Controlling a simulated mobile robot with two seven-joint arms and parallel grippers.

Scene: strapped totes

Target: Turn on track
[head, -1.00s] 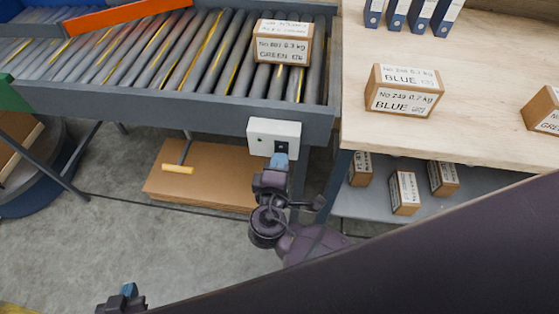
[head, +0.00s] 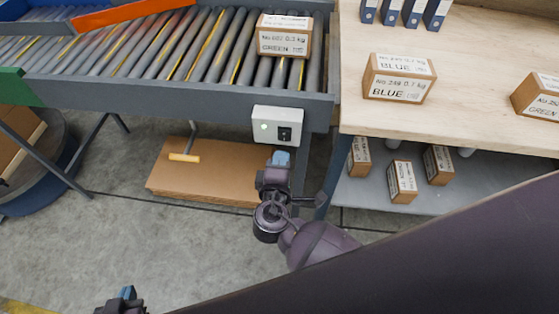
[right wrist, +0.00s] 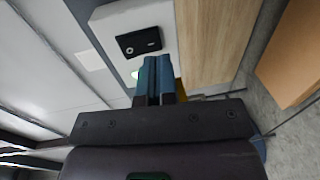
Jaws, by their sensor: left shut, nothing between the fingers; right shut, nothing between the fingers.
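The track is a grey roller conveyor (head: 160,60) in the upper left of the head view. Its white switch box (head: 277,126) hangs on the near side rail at the right end. The box has a black rocker switch (head: 284,134) and a lit greenish lamp (head: 264,127). In the right wrist view the black switch (right wrist: 144,42) is on the white box ahead of the fingers. My right gripper (head: 280,158) is shut and empty, just below the box and apart from the switch. My left gripper (head: 127,293) is at the bottom left edge, shut and empty, away from the conveyor.
A carton labelled GREEN (head: 284,36) sits on the rollers near the right end. A wooden table (head: 470,60) at right bears a BLUE carton (head: 399,78) and others. Small cartons stand on a shelf below.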

